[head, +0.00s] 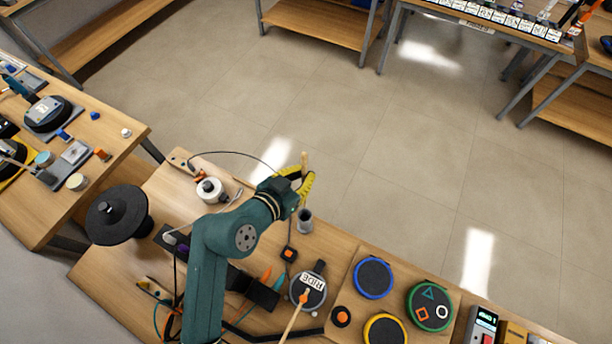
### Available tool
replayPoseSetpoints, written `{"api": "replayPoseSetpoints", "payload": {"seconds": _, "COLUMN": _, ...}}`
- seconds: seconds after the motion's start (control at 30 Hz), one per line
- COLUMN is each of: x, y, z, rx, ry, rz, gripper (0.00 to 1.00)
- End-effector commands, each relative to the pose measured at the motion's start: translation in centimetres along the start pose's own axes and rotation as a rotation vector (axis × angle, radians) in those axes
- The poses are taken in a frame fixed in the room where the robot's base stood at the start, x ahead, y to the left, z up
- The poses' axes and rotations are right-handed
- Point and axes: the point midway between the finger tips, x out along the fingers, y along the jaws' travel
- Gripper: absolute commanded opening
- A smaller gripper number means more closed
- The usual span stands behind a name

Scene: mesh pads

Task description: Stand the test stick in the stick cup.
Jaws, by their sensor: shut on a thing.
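My gripper (299,180), with yellow fingers, is shut on a pale wooden stick, the test stick (304,158). The short upper end of the stick shows above the fingers; its lower part is hidden or hard to make out. The stick cup (305,221), a small grey cylinder, stands near the bench's far edge, just below the gripper in the picture. The stick appears roughly upright and above the cup; I cannot tell whether its lower end is inside the cup.
Blue (373,278), green (430,306) and yellow (385,331) ringed pads lie to the right. A white round device (211,190) and a black disc (118,212) are left. Cables cross the bench.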

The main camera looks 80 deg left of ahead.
Motion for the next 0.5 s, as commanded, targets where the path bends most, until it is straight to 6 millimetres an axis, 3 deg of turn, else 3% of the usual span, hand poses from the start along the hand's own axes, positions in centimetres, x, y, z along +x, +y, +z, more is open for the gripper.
{"api": "replayPoseSetpoints", "payload": {"seconds": 0.27, "x": -0.1, "y": 0.1, "z": 0.0, "rx": -0.001, "ry": 0.0, "rz": 0.003, "gripper": 0.0}}
{"api": "replayPoseSetpoints", "payload": {"seconds": 0.5, "x": 0.7, "y": 0.1, "z": 1.7, "rx": -0.001, "ry": 0.0, "rz": 0.005, "gripper": 0.0}}
